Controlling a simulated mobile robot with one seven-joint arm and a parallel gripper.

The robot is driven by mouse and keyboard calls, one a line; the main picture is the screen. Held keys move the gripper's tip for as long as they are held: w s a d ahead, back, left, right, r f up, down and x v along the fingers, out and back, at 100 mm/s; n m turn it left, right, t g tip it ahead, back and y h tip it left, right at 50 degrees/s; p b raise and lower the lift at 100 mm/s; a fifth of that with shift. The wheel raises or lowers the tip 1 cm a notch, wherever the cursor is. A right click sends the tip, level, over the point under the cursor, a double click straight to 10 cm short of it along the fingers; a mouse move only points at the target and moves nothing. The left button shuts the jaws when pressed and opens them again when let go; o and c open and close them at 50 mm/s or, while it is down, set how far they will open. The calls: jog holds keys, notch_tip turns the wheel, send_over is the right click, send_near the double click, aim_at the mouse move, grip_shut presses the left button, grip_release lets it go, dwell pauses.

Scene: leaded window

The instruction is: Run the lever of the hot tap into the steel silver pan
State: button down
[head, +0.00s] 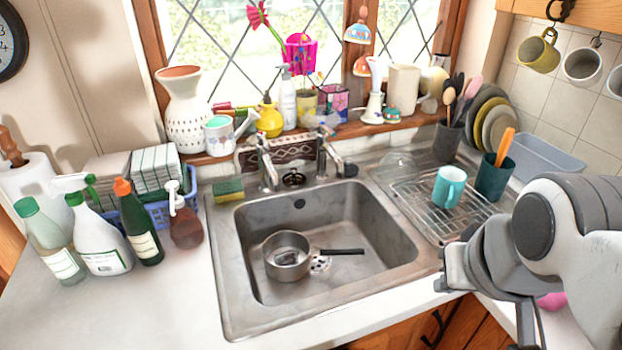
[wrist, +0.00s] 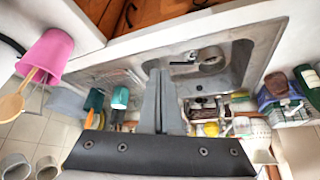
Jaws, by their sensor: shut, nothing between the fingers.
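The steel silver pan (head: 287,262) sits upright on the bottom of the steel sink (head: 355,230), its black handle pointing right. It also shows in the wrist view (wrist: 211,62). Two metal taps stand at the sink's back edge, a left tap (head: 267,165) and a right tap (head: 323,155). I cannot tell which is hot; no stream of water is visible. My gripper (wrist: 160,78) is shut and empty, its fingers together in the middle of the wrist view. In the head view it is at the right, beyond the sink's right front corner, apart from both taps and pan.
A teal mug (head: 449,188) stands on the wire rack (head: 420,215) right of the sink, beside a dark green cup (head: 494,178). A sponge (head: 228,190) and several bottles are left of the sink. The left front counter is clear.

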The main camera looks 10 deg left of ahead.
jog(key=c, duration=1.4)
grip_release()
jog(key=shift+o, duration=1)
jog(key=shift+w+a+f, duration=0.15)
jog(key=shift+w, duration=0.2)
jog(key=o, duration=0.3)
jog(key=w+a+t+b, duration=0.1)
jog(key=w+b, duration=0.1)
jog(key=w, duration=0.1)
jog(key=w+a+f+t+y+b, duration=0.1)
jog(key=w+a+b, duration=0.1)
jog(key=w, duration=0.2)
jog(key=w+a+f+t+y+b, duration=0.1)
jog(key=w, duration=0.3)
jog(key=shift+a+f+n+b, duration=0.15)
jog(key=shift+a+n+b, duration=0.15)
jog(key=shift+b, duration=0.1)
jog(key=shift+o, duration=0.2)
jog(key=n+t+y+b, duration=0.2)
jog(key=t+y+b, duration=0.3)
jog(key=t+b, duration=0.5)
send_near(263, 135)
jog(key=w, duration=0.2)
jog(key=w+a+r+g+b, duration=0.1)
jog(key=w, duration=0.1)
jog(key=w+a+g+b, duration=0.1)
jog(key=w, duration=0.1)
jog(key=shift+w+a+r, duration=0.15)
jog(key=shift+r, duration=0.15)
